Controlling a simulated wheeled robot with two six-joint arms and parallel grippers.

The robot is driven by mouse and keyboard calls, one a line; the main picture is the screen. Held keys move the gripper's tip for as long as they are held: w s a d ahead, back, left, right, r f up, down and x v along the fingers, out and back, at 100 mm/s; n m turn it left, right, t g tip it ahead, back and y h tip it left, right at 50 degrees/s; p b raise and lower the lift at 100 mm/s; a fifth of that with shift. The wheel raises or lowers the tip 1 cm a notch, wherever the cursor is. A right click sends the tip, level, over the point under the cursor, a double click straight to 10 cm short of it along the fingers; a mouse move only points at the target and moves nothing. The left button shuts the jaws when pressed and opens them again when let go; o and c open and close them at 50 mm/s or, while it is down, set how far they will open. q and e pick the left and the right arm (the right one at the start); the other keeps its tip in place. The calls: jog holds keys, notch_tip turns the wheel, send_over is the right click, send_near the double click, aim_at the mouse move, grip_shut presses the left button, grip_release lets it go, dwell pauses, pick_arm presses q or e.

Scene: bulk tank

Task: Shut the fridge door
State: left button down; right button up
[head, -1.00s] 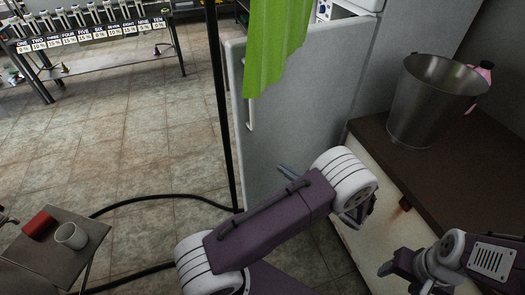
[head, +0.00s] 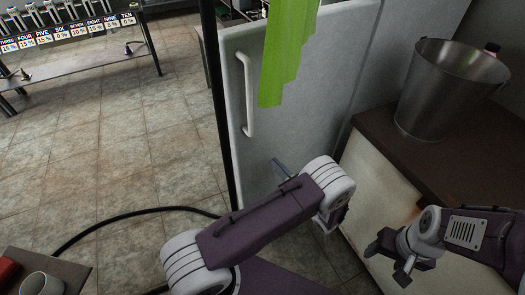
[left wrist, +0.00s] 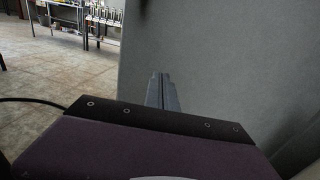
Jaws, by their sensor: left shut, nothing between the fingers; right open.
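The fridge door (head: 300,110) is a pale grey panel with a white upright handle (head: 246,95) near its left edge. A green cloth hangs in front of its upper part. The floor and furniture show past its left edge; its right side meets another grey surface, and I cannot tell how wide it stands open. My left gripper (head: 281,165) is shut and empty in front of the lower part of the door. In the left wrist view its fingers (left wrist: 162,92) are together before the grey panel (left wrist: 220,70); contact is unclear. My right gripper (head: 388,262) is open and empty at lower right.
A metal bucket (head: 450,90) stands on a brown counter (head: 385,140) at right. A thin black pole (head: 218,120) rises left of the door, and a black hose (head: 120,218) lies on the floor. A small table (head: 70,275) holds a cup (head: 40,284). The tiled floor at left is mostly clear.

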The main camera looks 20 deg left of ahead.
aim_at(258, 145)
pick_arm(q)
jog(key=b+x, duration=0.1)
jog(key=x, duration=0.6)
jog(key=shift+w+a, duration=0.1)
jog(key=shift+a, duration=0.1)
jog(key=shift+w+a, duration=0.2)
jog(key=shift+a, duration=0.05)
jog(key=shift+a, duration=0.15)
